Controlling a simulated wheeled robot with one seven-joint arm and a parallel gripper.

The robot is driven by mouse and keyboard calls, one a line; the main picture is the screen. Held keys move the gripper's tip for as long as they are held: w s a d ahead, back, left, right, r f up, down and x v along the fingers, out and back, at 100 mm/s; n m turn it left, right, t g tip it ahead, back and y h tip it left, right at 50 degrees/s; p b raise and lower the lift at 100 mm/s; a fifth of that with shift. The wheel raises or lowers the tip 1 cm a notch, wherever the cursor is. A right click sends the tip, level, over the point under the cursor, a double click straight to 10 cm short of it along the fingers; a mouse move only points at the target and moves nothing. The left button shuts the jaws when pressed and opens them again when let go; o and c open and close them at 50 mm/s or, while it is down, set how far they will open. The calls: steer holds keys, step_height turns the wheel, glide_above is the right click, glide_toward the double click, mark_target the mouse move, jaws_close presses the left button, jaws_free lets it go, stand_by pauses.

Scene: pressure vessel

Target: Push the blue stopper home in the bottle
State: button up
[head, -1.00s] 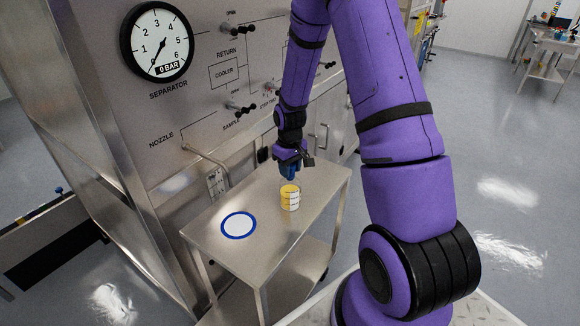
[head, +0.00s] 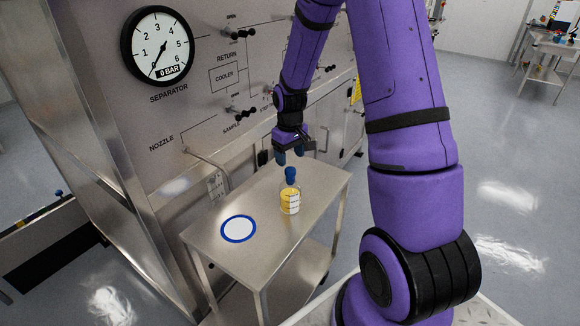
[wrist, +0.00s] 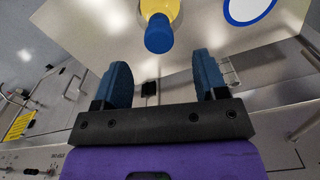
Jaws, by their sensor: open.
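The bottle (head: 290,200) stands upright on the steel cart top, clear glass with yellow contents and a white label. The blue stopper (head: 291,174) sits at the top of its neck; how deep it sits I cannot tell. In the wrist view the stopper (wrist: 159,33) shows in front of the yellow bottle (wrist: 160,8), beyond the fingertips and between their lines. My gripper (head: 290,157) is open and empty, above and behind the stopper and apart from it. Its two blue fingers show in the wrist view (wrist: 162,75).
A white disc with a blue rim (head: 238,229) lies on the cart top (head: 210,233) left of the bottle. The vessel panel with valves, a nozzle pipe (head: 205,160) and a gauge (head: 158,46) reading near 0 rises behind the cart. The cart top's front right is clear.

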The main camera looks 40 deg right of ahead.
steer(key=shift+r, duration=2.15)
step_height(320, 180, up, 10)
steer(key=t, duration=0.1)
glide_above(290, 170)
steer(key=s+a, duration=0.3)
steer(key=a, duration=0.1)
steer(key=s+a+r+t, duration=0.2)
steer(key=s+a+r, duration=0.2)
steer(key=s+r, duration=0.35)
steer(key=s+a+r+t, duration=0.1)
steer(key=s+a+r, duration=0.1)
steer(key=s, duration=0.6)
steer(key=s+a+r+m+t, duration=0.1)
steer(key=s+a+r, duration=0.2)
steer(key=s+r, duration=0.2)
steer(key=shift+s+r, duration=0.25)
steer(key=shift+s, duration=1.15)
